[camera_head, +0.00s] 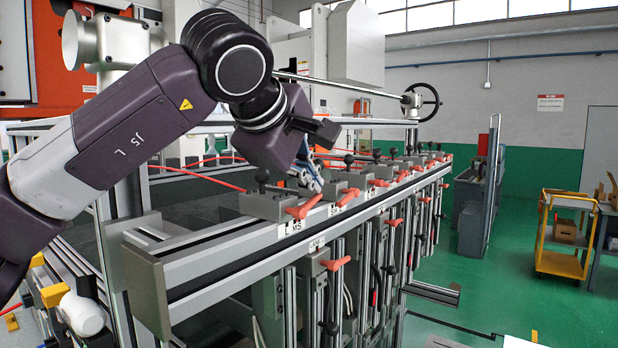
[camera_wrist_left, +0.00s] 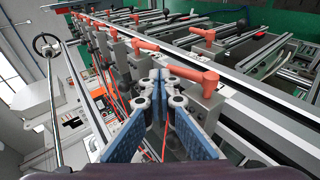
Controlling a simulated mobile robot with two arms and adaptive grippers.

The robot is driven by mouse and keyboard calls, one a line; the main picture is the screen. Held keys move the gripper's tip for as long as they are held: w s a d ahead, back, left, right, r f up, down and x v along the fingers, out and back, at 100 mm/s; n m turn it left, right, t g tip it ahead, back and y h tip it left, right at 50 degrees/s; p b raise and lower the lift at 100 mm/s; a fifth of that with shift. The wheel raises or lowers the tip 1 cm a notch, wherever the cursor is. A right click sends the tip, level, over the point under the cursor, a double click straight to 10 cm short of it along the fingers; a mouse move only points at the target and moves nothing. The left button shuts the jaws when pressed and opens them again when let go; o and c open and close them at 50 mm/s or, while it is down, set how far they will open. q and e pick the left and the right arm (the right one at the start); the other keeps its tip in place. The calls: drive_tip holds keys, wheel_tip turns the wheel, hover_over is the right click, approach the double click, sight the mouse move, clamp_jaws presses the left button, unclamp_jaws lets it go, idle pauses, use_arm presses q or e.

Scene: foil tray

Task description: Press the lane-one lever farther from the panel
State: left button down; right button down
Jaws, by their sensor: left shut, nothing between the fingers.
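A row of grey blocks with orange-red levers runs along the machine's top rail. The nearest lever (camera_head: 304,207) is above the "L MS" label, close to the lane-one plate (camera_head: 316,245); a second lever (camera_head: 347,197) is just beyond it. My left gripper (camera_head: 312,184) is shut and empty, its blue fingers pointing down between these two blocks, behind the levers. In the left wrist view, the closed fingertips (camera_wrist_left: 161,80) are beside an orange lever (camera_wrist_left: 195,76); I cannot tell whether they touch. My right gripper is out of view.
More levers (camera_head: 378,183) continue along the rail, with black-knobbed posts (camera_head: 262,176) behind. Lower orange handles (camera_head: 335,264) hang on the front. A handwheel (camera_head: 422,102) stands at the far end. Green floor (camera_head: 510,270) is open on the right, with a yellow cart (camera_head: 560,262) beyond.

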use_arm(q)
drive_tip(key=shift+w+d+f+b, duration=0.15)
drive_tip(key=shift+w+d+f, duration=0.05)
drive_tip(key=shift+w+f, duration=0.2)
drive_tip(key=shift+w+d+f+b, duration=0.15)
drive_tip(key=shift+w+f, duration=0.1)
drive_tip(key=shift+f, duration=0.25)
drive_tip(key=shift+s+a+f+b, duration=0.2)
drive_tip(key=shift+s+a+b, duration=0.2)
drive_tip(key=shift+s+b, duration=0.25)
drive_tip(key=shift+a, duration=0.1)
